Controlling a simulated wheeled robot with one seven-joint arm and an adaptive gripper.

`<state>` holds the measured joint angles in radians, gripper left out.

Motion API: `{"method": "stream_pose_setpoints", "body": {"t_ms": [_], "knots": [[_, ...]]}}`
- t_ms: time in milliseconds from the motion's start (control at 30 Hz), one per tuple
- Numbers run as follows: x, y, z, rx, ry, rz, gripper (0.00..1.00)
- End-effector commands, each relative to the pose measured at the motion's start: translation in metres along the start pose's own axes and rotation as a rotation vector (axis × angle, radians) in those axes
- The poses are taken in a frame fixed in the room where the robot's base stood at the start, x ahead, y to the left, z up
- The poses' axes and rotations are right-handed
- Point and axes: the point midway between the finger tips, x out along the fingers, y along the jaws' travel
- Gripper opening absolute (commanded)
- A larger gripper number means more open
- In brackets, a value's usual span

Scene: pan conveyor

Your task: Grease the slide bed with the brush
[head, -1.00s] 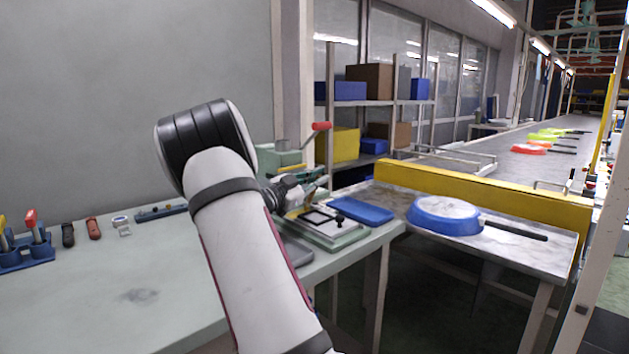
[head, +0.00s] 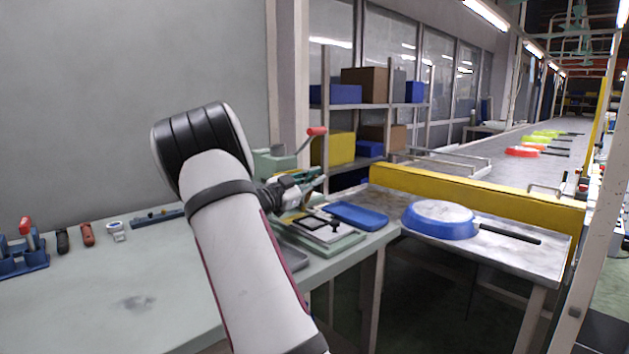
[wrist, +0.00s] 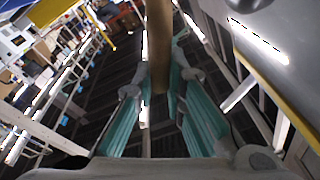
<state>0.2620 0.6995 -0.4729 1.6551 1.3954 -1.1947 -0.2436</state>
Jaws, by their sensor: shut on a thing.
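My gripper (head: 321,182) is above the bench at the green press, pointing right. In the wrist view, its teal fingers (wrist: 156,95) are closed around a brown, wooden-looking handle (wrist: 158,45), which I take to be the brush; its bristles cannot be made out. The slide bed appears to be the flat grey-green base (head: 343,245) of the press, with a dark-framed plate (head: 309,225) on it. My gripper is apart from it, above and behind in the head view. My arm hides part of the press.
A blue tray (head: 357,215) lies right of the plate. A blue pan (head: 440,219) with a dark handle sits on the metal side table. The red-tipped press lever (head: 316,131) rises behind my gripper. Small tools (head: 87,234) lie at the bench's left.

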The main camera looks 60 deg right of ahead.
Motion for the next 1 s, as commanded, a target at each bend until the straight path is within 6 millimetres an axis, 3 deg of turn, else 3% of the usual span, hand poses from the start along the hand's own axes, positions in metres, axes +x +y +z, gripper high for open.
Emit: {"method": "stream_pose_setpoints", "body": {"t_ms": [1000], "knots": [[0.0,0.024,-0.012,0.0,0.0,-0.001,0.0]]}}
